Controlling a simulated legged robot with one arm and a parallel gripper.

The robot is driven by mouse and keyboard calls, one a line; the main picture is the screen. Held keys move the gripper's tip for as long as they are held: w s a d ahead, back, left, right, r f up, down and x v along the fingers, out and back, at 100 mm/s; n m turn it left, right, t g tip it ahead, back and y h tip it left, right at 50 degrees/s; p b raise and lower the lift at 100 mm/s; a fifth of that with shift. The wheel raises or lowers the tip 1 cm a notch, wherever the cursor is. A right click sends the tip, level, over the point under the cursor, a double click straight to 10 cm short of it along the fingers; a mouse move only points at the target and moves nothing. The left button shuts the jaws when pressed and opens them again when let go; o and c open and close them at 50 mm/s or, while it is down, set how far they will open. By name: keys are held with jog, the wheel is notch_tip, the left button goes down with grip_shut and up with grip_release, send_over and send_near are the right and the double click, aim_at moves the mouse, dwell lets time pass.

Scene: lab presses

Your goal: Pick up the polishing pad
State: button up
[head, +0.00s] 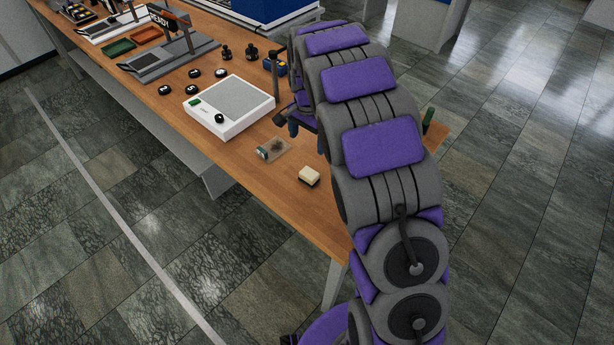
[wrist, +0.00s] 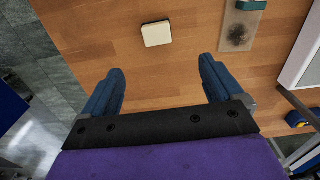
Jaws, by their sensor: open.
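A small cream block (head: 309,176), which looks like the polishing pad, lies flat on the wooden table near its front end. It also shows in the wrist view (wrist: 157,33), ahead of the fingertips and roughly between their lines. My gripper (wrist: 161,68) is open and empty above the table, its two blue fingers spread wide and apart from the block.
A clear plate with a dark smudge (wrist: 238,36) and a green end piece lies beside the block. A white device with a grey top (head: 234,106) stands farther back, with several black weights (head: 193,73) beyond it. Bare wood surrounds the block; the table edge is close.

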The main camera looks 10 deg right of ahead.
jog(key=b, duration=0.2)
send_near(309, 173)
notch_tip(309, 173, down, 5)
jog(key=shift+w+f, duration=0.1)
jog(key=shift+w, duration=0.05)
jog(key=shift+a+f, duration=0.1)
jog(key=shift+f, duration=0.25)
jog(key=f, duration=0.1)
jog(key=f+b, duration=0.1)
jog(key=f, duration=0.1)
jog(key=f+b, duration=0.1)
jog(key=f, duration=0.1)
jog(key=shift+d, duration=0.25)
jog(key=shift+a+r, duration=0.1)
jog(key=shift+a, duration=0.1)
jog(key=shift+c, duration=1.3)
jog(key=c, duration=0.9)
